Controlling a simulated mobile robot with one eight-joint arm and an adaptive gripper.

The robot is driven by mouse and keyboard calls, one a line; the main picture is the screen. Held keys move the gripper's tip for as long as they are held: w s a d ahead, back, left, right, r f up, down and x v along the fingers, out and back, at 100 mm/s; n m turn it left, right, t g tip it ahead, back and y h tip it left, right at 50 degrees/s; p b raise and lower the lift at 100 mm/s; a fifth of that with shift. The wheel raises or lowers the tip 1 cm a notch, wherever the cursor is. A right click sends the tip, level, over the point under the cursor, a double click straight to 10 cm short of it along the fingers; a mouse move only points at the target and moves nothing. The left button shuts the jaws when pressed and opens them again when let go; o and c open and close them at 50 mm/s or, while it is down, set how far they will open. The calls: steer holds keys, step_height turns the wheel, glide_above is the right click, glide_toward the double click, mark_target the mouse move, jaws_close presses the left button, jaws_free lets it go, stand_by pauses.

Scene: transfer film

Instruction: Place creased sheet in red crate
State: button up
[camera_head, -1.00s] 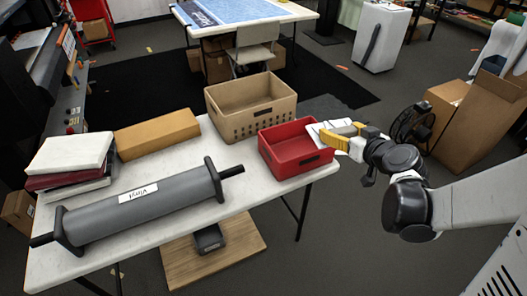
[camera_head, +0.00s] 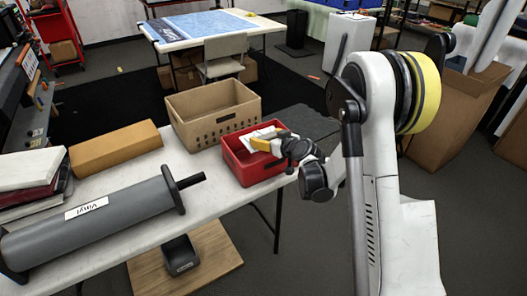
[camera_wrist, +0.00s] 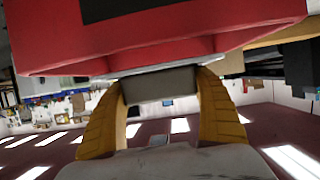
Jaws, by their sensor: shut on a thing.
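The red crate (camera_head: 252,171) stands at the right end of the white table, and its red side fills the top of the wrist view (camera_wrist: 160,40). My gripper (camera_head: 266,142), with yellow fingers, is over the crate's opening. It is shut on the creased sheet (camera_head: 257,132), a small whitish piece at its fingers. The sheet lies within the crate's outline; I cannot tell whether it touches the bottom or walls. The fingers hide part of it.
A grey vinyl roll (camera_head: 95,222), a tan box (camera_head: 115,148) and stacked boxes (camera_head: 30,170) occupy the table's left.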

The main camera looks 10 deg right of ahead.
steer(key=shift+x, duration=0.8)
step_height(320, 180, down, 4)
steer(key=b, duration=0.2)
steer(key=shift+f+b, duration=0.2)
steer(key=shift+b, duration=0.1)
steer(key=shift+s+r, duration=0.1)
steer(key=shift+r, duration=0.1)
steer(key=shift+s+f, duration=0.1)
steer(key=shift+f, duration=0.25)
steer(key=shift+s+f, duration=0.15)
steer(key=o, duration=1.2)
steer(key=shift+f, duration=0.1)
